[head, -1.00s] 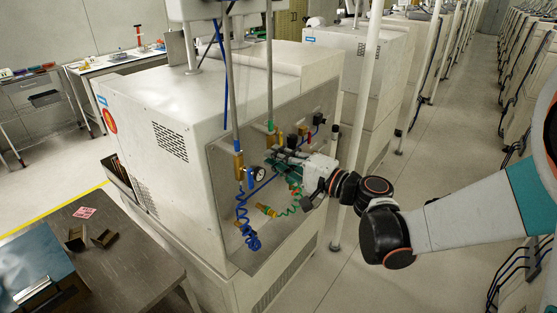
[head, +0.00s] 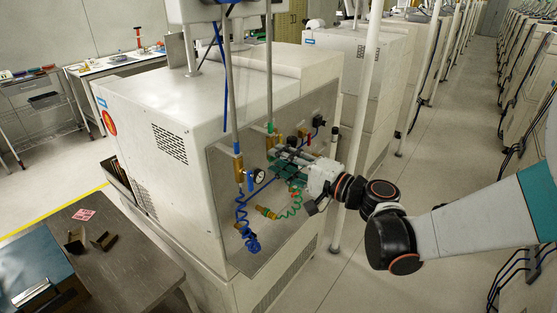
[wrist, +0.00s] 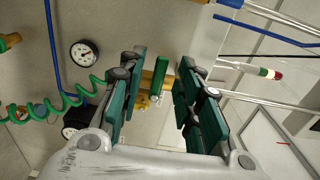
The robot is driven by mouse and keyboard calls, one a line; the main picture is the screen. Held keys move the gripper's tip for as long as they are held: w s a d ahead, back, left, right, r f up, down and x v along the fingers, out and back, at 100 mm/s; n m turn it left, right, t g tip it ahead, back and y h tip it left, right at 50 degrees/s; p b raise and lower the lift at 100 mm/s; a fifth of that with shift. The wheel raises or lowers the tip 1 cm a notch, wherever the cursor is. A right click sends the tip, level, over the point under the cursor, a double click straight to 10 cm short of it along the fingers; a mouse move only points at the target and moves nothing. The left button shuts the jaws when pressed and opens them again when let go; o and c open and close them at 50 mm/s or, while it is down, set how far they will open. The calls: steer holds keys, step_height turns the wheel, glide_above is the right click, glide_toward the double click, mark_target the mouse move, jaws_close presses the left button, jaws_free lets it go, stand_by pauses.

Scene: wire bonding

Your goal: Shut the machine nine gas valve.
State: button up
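The machine (head: 140,110) is a white cabinet with a grey side panel of pipes, hoses and brass fittings. In the wrist view, a green valve handle (wrist: 160,68) on a brass body (wrist: 147,80) shows between my fingers. I cannot tell from its angle whether the valve is open or shut. My gripper (wrist: 157,73) is open, with one green-padded finger on each side of the handle and visible gaps. In the head view, my gripper (head: 284,162) is at the panel, and its fingers hide part of the fittings. The machine's number is not readable.
A pressure gauge (wrist: 85,53) and a coiled green hose (wrist: 50,105) are close to my fingers. A blue-capped brass valve (head: 238,165) and coiled blue hose (head: 251,240) are to the left. A white post (head: 360,125) stands right of the panel. The aisle floor is clear.

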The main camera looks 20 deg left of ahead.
steer(key=v, duration=1)
steer(key=shift+s+d, duration=0.2)
steer(key=shift+d, duration=0.15)
steer(key=s+d+f+n+h, duration=0.2)
steer(key=s+d+h, duration=0.6)
steer(key=d, duration=0.4)
steer(key=s+d+f+n+h, duration=0.2)
steer(key=s+d+h, duration=0.6)
steer(key=d, duration=0.5)
steer(key=shift+s+f+n+h, duration=0.2)
steer(key=shift+s+n+h, duration=0.1)
steer(key=shift+s, duration=0.5)
steer(key=shift+a, duration=0.1)
